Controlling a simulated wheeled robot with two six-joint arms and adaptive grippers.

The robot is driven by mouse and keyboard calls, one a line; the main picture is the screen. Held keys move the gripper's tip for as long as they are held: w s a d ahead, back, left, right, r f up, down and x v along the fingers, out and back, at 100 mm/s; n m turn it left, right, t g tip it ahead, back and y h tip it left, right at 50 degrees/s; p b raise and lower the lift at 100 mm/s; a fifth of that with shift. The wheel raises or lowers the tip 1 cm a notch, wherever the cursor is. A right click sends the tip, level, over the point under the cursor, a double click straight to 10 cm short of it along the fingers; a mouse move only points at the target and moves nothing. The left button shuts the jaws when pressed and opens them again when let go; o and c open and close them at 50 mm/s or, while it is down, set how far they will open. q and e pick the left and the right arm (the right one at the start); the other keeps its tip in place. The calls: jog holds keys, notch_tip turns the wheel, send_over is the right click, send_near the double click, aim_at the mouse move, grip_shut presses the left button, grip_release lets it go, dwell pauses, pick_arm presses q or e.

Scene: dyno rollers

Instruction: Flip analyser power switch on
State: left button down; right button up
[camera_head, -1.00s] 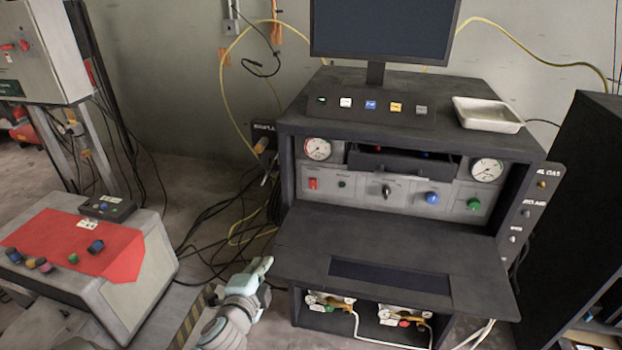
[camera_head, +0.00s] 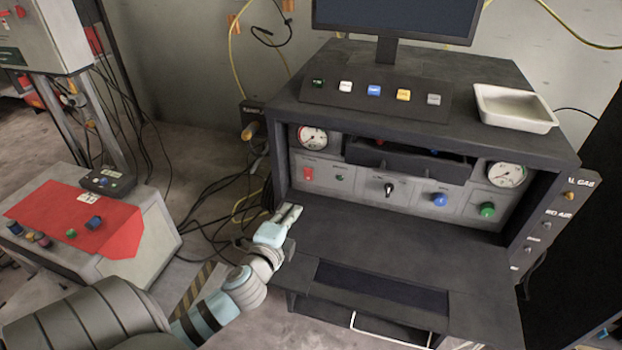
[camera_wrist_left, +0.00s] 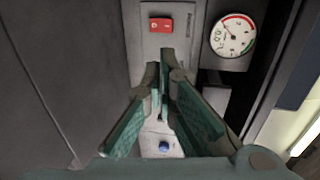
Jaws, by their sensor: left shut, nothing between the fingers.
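The red power switch (camera_head: 308,174) sits at the left end of the grey panel (camera_head: 325,188) on the dark analyser cabinet, below the left gauge. It also shows in the left wrist view (camera_wrist_left: 160,24), straight beyond the fingertips. My left gripper (camera_head: 294,210) is shut and empty. It is at the left edge of the cabinet's shelf, below and apart from the switch. In the left wrist view its green fingers (camera_wrist_left: 165,62) come together toward the panel. My right gripper is in neither current view.
A dark shelf (camera_head: 375,230) juts out below the panel. A black selector (camera_head: 389,189), blue button (camera_head: 440,200) and green button (camera_head: 487,210) lie to the switch's right. A white tray (camera_head: 515,107) sits on top. Cables (camera_head: 210,215) hang left of the cabinet.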

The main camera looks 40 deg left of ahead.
aim_at(308, 175)
pick_arm(q)
jog(key=shift+a, duration=0.15)
jog(key=x, duration=0.9)
jog(key=r+x, duration=0.1)
jog(key=x, duration=0.4)
jog(key=shift+w+b, duration=0.2)
jog(key=shift+b, duration=0.2)
